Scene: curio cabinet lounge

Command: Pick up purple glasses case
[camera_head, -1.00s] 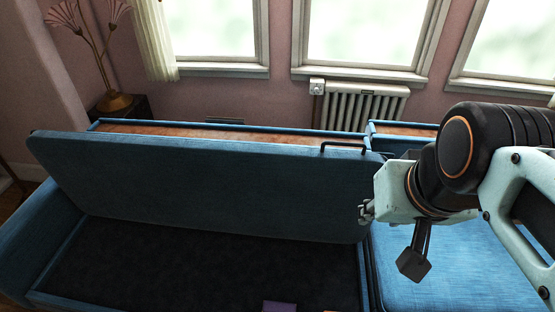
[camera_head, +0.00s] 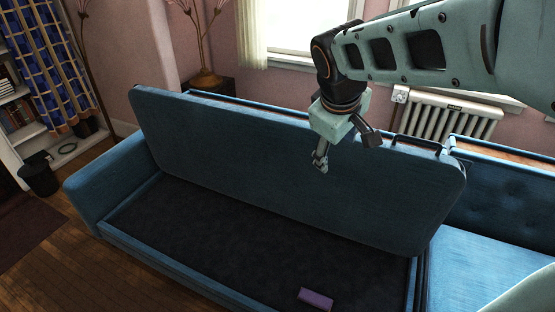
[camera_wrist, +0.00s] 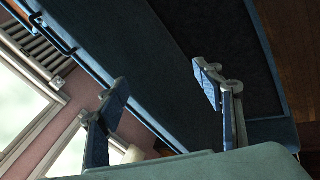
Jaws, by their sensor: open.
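The purple glasses case (camera_head: 315,299) is a small flat box lying on the dark floor of the open sofa compartment (camera_head: 190,240), near its front right end. It is close to the bottom edge of the head view. I cannot make it out in the wrist view. My gripper (camera_head: 345,155) hangs in front of the raised blue sofa lid, above and behind the case, well apart from it. In the wrist view my gripper (camera_wrist: 165,100) shows its two blue-padded fingers wide apart with nothing between them.
The raised lid (camera_head: 290,170) leans back behind the compartment and has a black handle (camera_head: 418,144) on its top edge. A closed blue seat (camera_head: 465,275) is on the right. A radiator (camera_head: 445,117) and windows are behind. Wooden floor (camera_head: 60,265) is free at front left.

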